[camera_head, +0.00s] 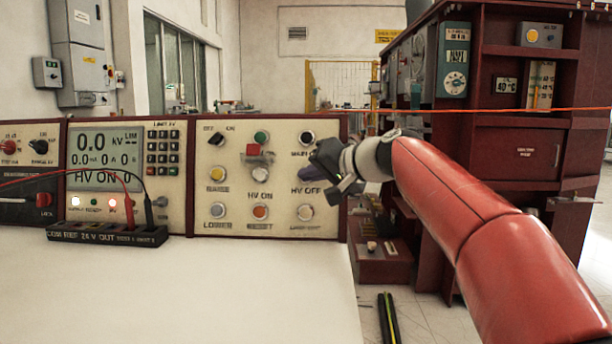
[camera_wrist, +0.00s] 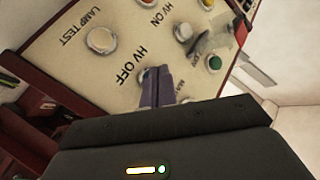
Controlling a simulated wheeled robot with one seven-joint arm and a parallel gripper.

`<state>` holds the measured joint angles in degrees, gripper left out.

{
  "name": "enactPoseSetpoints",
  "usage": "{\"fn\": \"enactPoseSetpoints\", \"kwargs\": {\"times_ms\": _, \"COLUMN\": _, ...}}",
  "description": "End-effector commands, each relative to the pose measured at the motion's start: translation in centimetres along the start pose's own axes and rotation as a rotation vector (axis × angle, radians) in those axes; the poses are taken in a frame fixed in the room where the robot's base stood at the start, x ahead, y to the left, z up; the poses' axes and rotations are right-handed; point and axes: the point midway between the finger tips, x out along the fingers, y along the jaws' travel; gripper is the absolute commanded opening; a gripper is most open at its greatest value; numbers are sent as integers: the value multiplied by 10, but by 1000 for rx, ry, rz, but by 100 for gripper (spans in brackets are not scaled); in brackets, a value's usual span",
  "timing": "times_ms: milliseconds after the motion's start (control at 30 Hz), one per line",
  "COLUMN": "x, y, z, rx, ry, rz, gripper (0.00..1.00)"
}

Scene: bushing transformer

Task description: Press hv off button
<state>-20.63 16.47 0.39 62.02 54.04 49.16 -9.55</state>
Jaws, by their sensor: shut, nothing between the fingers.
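The cream control panel (camera_head: 233,221) carries several round buttons with printed labels. The HV OFF label (camera_head: 305,191) is readable on its right side, and the label also shows in the wrist view (camera_wrist: 129,66). The button beside that label (camera_wrist: 143,75) is mostly hidden behind my fingers; only a sliver of its edge shows. My gripper (camera_head: 301,175) has its dark fingers together, pointing left at the panel. In the wrist view the shut fingertips (camera_wrist: 156,73) overlap the button; I cannot tell whether they touch it.
The HV ON button (camera_head: 260,175) is to the left, and the lamp test button (camera_head: 305,212) is below. The display (camera_head: 105,158) reads 0.0 kV and HV ON. A black terminal block (camera_head: 106,236) with leads stands on the white tabletop (camera_head: 220,290). A red cabinet (camera_head: 515,160) stands at right.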

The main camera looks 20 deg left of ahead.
Motion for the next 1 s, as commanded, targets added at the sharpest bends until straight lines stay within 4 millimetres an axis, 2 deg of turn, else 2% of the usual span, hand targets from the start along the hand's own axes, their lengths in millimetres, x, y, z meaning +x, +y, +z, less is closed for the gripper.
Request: {"fn": "enactPoseSetpoints", "kwargs": {"times_ms": 1000, "x": 7, "y": 5, "z": -5, "rx": 1, "ry": 0, "rz": 0, "gripper": 0}}
